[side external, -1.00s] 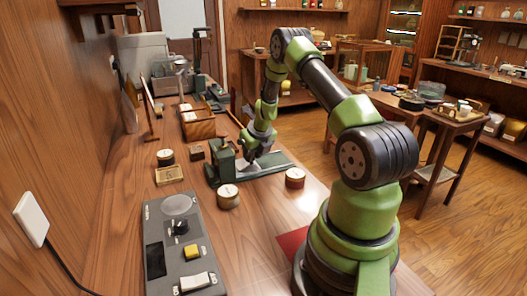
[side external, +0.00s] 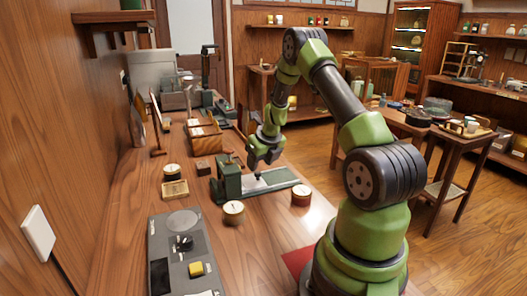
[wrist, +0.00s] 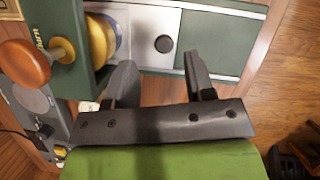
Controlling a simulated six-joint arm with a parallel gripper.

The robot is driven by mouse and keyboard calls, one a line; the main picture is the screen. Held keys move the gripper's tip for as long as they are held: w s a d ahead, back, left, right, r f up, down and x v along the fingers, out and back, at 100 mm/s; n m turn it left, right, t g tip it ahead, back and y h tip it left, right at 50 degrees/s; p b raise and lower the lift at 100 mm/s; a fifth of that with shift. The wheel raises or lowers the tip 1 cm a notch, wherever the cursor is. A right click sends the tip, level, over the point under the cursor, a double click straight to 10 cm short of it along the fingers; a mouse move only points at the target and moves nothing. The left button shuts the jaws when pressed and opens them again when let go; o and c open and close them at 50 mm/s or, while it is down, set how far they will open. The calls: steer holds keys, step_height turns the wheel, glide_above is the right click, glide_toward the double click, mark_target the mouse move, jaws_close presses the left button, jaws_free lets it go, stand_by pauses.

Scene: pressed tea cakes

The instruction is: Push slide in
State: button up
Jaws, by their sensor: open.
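A green press (side external: 229,178) stands upright on the wooden bench, with a long green bed running right from it. In the wrist view, the press body (wrist: 65,35) has a wooden knob and a brass-and-blue round part. A silver slide (wrist: 143,28) with a dark round knob (wrist: 163,43) lies on the bed (wrist: 217,40), close to the press. It shows pale in the side view (side external: 258,183). My gripper (side external: 259,174) is above the slide, right of the press. In the wrist view my gripper (wrist: 157,68) is open and empty, its fingers apart below the knob.
Round tins stand in front of the press (side external: 233,212) and right of it (side external: 301,196). A control panel (side external: 183,250) lies at the front left. A wooden box (side external: 204,138) is behind the press. Bare bench lies between panel and tins.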

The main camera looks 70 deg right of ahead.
steer(key=v, duration=0.6)
steer(key=a+r+n+t+y, duration=0.2)
steer(key=a+r+n, duration=1.4)
steer(key=a+n, duration=0.3)
steer(key=s+a+r+n+t+y, duration=0.1)
steer(key=s+a+r+n+y, duration=0.1)
steer(key=s+a+n, duration=0.9)
steer(key=s+r+n, duration=0.1)
steer(key=n, duration=0.7)
steer(key=shift+s, duration=0.35)
